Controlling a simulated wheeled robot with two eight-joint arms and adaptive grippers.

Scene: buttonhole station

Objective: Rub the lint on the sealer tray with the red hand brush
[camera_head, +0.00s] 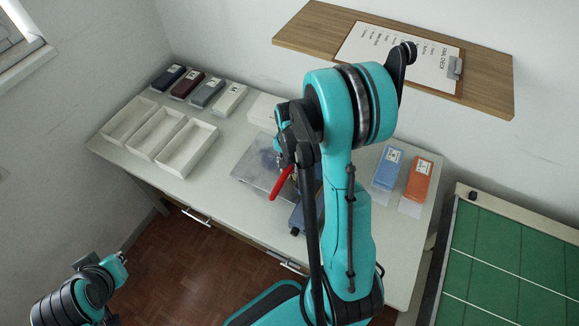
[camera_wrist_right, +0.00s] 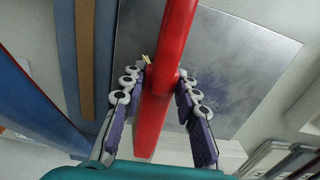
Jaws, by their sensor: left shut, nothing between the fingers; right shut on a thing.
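The red hand brush (camera_head: 281,184) shows as a red handle below my right wrist; its bristles are hidden. In the right wrist view the red handle (camera_wrist_right: 152,128) runs between the fingers. My right gripper (camera_wrist_right: 160,82) is shut on it; in the head view my arm mostly hides this gripper. The sealer tray (camera_head: 252,178) is a grey metal plate under the brush, also in the right wrist view (camera_wrist_right: 265,55). A hazy bluish patch on it may be lint (camera_head: 268,158). I cannot tell whether the brush touches the tray. My left gripper (camera_head: 121,263) is shut and empty, low at the left, off the table.
White open bins (camera_head: 184,149) stand on the table's left, with several dark and pale packs (camera_head: 206,93) behind. Blue (camera_head: 387,169) and orange (camera_head: 419,180) packs lie at the right. A wooden shelf (camera_head: 490,82) with a clipboard overhangs behind. A green-topped surface (camera_head: 505,258) stands far right.

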